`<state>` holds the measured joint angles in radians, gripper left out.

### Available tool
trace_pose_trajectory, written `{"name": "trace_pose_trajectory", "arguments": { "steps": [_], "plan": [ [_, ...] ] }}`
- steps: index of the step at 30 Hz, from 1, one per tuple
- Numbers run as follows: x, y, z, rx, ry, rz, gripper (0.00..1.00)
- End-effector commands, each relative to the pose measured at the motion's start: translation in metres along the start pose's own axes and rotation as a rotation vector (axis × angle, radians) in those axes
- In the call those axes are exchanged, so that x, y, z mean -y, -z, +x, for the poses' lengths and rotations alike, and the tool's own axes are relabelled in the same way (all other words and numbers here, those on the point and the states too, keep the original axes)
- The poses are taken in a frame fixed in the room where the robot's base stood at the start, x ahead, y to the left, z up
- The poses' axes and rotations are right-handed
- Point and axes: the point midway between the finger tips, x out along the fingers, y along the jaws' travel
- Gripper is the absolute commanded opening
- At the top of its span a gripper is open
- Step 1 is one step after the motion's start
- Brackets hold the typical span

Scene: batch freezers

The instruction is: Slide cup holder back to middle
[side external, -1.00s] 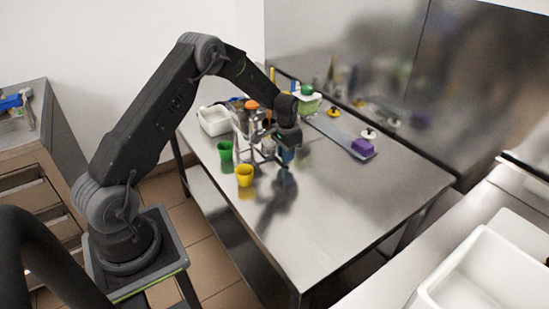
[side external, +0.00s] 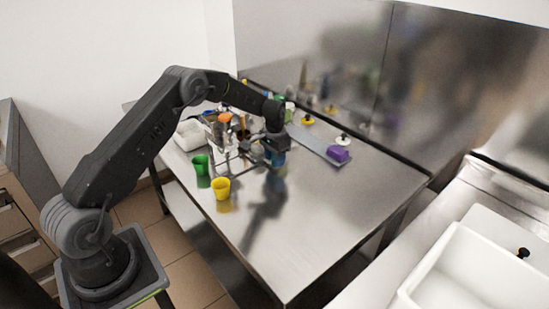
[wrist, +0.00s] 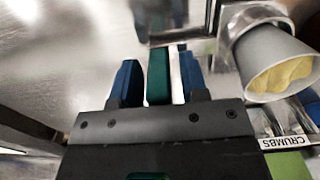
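The cup holder (side external: 233,163) is a metal frame on the steel table, with cups and tools in it, left of my gripper in the side view. In the wrist view, part of its metal frame (wrist: 228,15) is at the upper right, with a grey cup (wrist: 272,68) of yellow contents and a "CRUMBS" label (wrist: 285,143). My gripper (side external: 274,160) is low beside the holder's right side. Its blue fingers (wrist: 158,80) are apart. A dark green bar (wrist: 158,72) shows between them; I cannot tell whether they touch it or whether it belongs to the holder.
A green cup (side external: 201,164) and a yellow cup (side external: 221,188) stand in front of the holder. A white container (side external: 189,134) is behind left. A grey strip (side external: 312,146) with a purple block (side external: 338,154) lies along the back wall. The front right table (side external: 310,215) is clear.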

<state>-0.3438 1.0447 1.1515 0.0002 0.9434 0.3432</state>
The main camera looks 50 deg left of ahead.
Motion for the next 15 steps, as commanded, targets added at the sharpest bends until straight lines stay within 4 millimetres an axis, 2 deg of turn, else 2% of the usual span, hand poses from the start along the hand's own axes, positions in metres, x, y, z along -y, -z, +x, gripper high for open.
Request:
{"name": "trace_pose_trajectory", "arguments": {
  "steps": [10, 15],
  "plan": [
    [0.000, 0.000, -0.002, 0.001, -0.001, 0.000, 0.47],
    [0.000, 0.001, -0.022, -0.002, 0.001, 0.000, 0.47]
  ]
}}
